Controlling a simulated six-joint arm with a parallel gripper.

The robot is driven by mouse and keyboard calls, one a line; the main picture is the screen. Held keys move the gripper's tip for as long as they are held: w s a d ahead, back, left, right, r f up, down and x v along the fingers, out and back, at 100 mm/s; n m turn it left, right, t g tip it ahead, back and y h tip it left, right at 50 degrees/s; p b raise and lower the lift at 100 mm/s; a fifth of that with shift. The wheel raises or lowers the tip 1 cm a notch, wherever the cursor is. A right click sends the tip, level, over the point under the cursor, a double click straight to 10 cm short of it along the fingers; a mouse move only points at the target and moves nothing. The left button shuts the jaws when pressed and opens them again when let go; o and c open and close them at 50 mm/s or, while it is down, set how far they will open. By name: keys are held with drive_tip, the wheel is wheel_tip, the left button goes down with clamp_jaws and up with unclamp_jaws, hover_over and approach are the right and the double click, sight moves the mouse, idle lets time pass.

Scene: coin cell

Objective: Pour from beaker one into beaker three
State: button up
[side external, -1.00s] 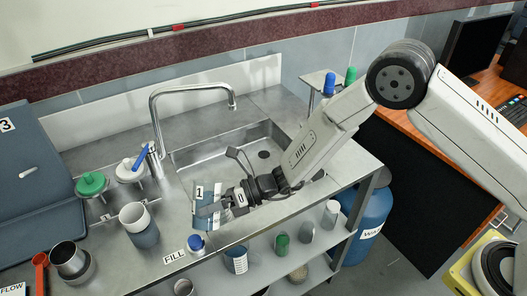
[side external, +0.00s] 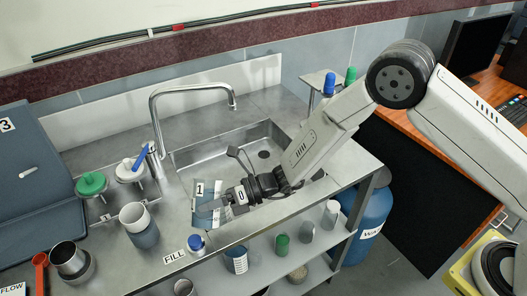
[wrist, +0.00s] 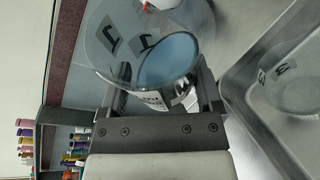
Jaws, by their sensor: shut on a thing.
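Beaker one (side external: 207,196) is clear glass with a "1" label and sits between the jaws of my gripper (side external: 216,208), over the bench in front of the sink. My gripper is shut on it. In the wrist view beaker one (wrist: 110,22) fills the upper middle, between the fingers, with "1" labels and a pale blue round area inside. I cannot tell its exact tilt. A clear beaker with a "3" label, beaker three (wrist: 295,90), shows at the right of the wrist view, apart from beaker one, by a metal rim. I cannot make it out in the side view.
The sink (side external: 185,160) with its tall tap (side external: 155,105) lies behind my gripper. A shelf with bottles is below the front edge.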

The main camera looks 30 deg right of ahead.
drive_tip(key=shift+f+m+y, duration=0.25)
drive_tip(key=shift+m+y, duration=0.05)
drive_tip(key=shift+m, duration=0.4)
idle(1.1)
drive_tip(key=shift+r+m+y, duration=0.3)
drive_tip(key=shift+r+m, duration=0.15)
drive_tip(key=shift+m, duration=0.25)
idle(1.4)
drive_tip(key=shift+f+m+y, duration=0.25)
drive_tip(key=shift+m+y, duration=0.15)
drive_tip(key=shift+m, duration=0.4)
idle(1.5)
drive_tip(key=shift+w+d+f+m, duration=0.15)
drive_tip(key=shift+w+f+m, duration=0.1)
drive_tip(key=shift+m, duration=0.15)
idle(1.0)
drive_tip(key=shift+r, duration=0.1)
drive_tip(key=shift+s+a+r+n, duration=0.25)
drive_tip(key=shift+r+n, duration=0.15)
drive_tip(key=shift+n, duration=0.5)
drive_tip(key=shift+n+h, duration=0.5)
drive_tip(key=shift+f+n, duration=0.45)
drive_tip(key=shift+n, duration=0.05)
